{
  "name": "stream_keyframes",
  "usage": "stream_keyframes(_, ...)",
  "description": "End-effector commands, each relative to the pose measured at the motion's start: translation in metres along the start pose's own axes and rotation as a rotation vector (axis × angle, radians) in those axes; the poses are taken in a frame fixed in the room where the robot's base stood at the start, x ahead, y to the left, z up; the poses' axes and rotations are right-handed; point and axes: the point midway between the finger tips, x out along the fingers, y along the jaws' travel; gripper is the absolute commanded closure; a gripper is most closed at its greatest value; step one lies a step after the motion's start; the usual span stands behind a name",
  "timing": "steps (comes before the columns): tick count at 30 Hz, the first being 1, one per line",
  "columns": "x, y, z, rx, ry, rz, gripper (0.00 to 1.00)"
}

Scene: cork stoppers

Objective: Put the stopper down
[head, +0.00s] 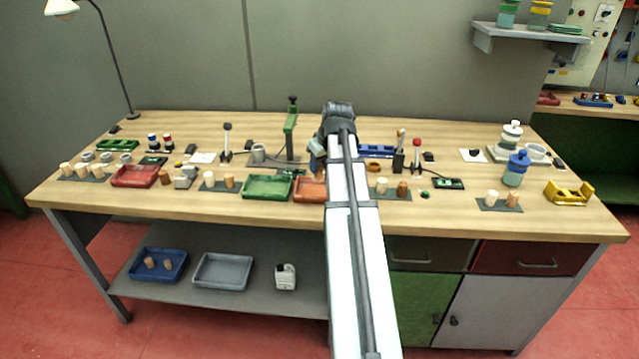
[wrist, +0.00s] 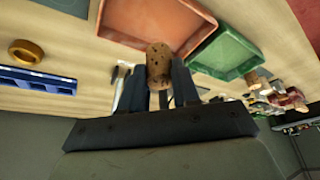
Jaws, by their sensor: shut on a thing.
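My gripper (wrist: 159,74) is shut on a speckled brown cork stopper (wrist: 157,60), gripped between its two dark fingers in the wrist view. The stopper's free end overlaps the near edge of the orange tray (wrist: 112,22) in that view. I cannot tell whether it touches anything below. Other stoppers stand on dark mats, such as a pale one (head: 382,185) and a darker one (head: 402,188) to the right.
A green tray (head: 268,197) lies left of the orange one. A blue holder (head: 377,151), a tan ring (wrist: 26,52) and an upright green stand (head: 291,130) are nearby. A yellow holder (head: 570,195) is at the far right. Bare wood (head: 455,205) shows along the front right.

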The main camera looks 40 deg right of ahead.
Motion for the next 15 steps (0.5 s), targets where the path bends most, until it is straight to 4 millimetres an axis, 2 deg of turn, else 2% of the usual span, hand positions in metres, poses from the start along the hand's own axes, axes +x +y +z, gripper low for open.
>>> stream_keyframes(3, 0.017, -0.001, 0.008, 0.001, -0.002, -0.001, 1.00)
stream_keyframes(11, 0.032, 0.000, 0.014, 0.000, -0.001, 0.000, 1.00)
stream_keyframes(15, 0.046, -0.001, 0.020, 0.000, -0.001, 0.000, 1.00)
